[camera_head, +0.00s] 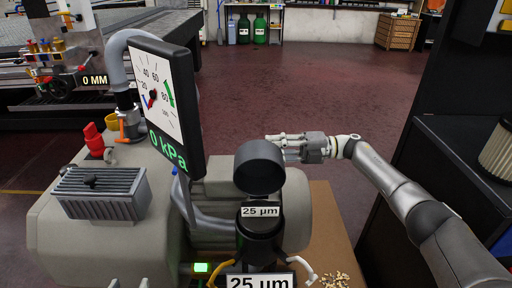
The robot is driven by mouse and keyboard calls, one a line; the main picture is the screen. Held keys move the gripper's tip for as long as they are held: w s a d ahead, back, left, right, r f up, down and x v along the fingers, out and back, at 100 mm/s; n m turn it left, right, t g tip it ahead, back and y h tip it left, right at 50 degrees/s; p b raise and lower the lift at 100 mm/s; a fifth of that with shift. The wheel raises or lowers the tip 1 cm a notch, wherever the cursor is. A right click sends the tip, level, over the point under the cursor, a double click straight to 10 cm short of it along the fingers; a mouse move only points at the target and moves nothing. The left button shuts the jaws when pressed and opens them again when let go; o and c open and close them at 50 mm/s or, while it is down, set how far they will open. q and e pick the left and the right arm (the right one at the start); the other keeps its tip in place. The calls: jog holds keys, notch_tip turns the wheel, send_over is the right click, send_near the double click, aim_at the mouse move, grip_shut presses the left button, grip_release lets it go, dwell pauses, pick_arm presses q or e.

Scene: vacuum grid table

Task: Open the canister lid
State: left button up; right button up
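The dark canister (260,230) stands at the bottom middle of the head view, with a "25 µm" label on its upper part and a larger one at the bottom edge. A dark round cup-like piece (260,168) rises above it; I cannot tell whether this is the lid or a port. My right gripper (272,141) reaches in from the right, just behind and above the cup-like piece, fingers pointing left. Its finger gap is too small to judge. My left gripper is not identifiable.
A gauge panel (163,100) reading 0 kPa stands left of the canister, above a large grey pump (110,240) with a hose. Small pellets (335,280) lie on the brown surface to the right. A dark shelf (440,170) stands at the right.

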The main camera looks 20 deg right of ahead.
pick_arm(q)
jog(key=shift+d+r, duration=0.15)
jog(key=shift+d, duration=0.3)
pick_arm(e)
jog(key=v, duration=0.8)
jog(key=shift+r, duration=0.2)
jog(key=shift+c, duration=0.4)
